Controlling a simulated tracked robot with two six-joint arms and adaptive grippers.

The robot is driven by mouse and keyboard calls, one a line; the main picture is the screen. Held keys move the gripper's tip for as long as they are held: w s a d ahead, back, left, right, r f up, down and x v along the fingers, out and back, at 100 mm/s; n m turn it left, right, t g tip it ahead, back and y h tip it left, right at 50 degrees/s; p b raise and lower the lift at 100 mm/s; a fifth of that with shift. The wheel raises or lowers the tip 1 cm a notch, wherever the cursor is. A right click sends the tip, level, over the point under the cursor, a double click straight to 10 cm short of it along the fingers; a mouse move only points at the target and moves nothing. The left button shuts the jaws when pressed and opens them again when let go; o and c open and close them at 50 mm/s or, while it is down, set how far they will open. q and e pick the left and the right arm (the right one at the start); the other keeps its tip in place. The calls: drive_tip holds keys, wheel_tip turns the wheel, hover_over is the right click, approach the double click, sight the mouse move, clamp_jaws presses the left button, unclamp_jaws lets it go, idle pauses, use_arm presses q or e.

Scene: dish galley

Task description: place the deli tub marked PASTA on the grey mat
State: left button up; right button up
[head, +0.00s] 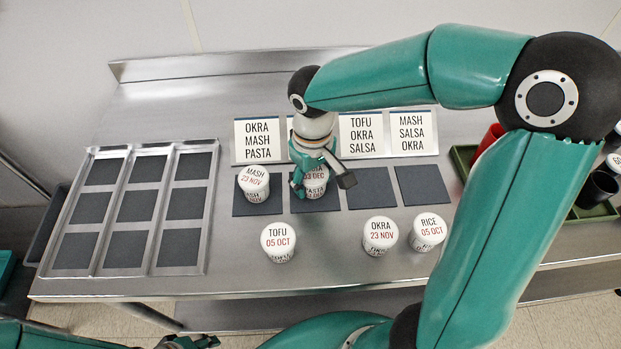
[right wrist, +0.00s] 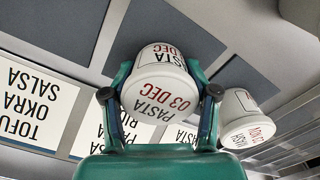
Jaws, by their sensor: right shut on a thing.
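The white deli tub marked PASTA, dated 03 DEC (right wrist: 155,98), sits between the fingers of my right gripper (head: 321,184), which is shut on it. In the head view the tub (head: 315,190) is partly covered by the gripper and appears upright. It is at the second grey mat from the left (head: 299,207) in the row of several mats; I cannot tell whether it touches the mat. My left gripper (head: 190,342) shows only in part at the bottom edge, and its jaws are unclear.
A MASH tub (head: 253,184) stands on the leftmost mat. TOFU (head: 278,242), OKRA (head: 380,237) and RICE (head: 428,232) tubs stand in front. The third (head: 370,188) and fourth mats (head: 418,185) are bare. Label cards (head: 361,136) stand behind. A divided tray (head: 128,212) lies left.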

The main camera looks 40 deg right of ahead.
drive_tip(key=o, duration=1.2)
drive_tip(key=shift+o, duration=0.2)
wheel_tip(320, 180, up, 12)
drive_tip(key=shift+r+p, duration=0.1)
drive_tip(key=shift+p, duration=0.25)
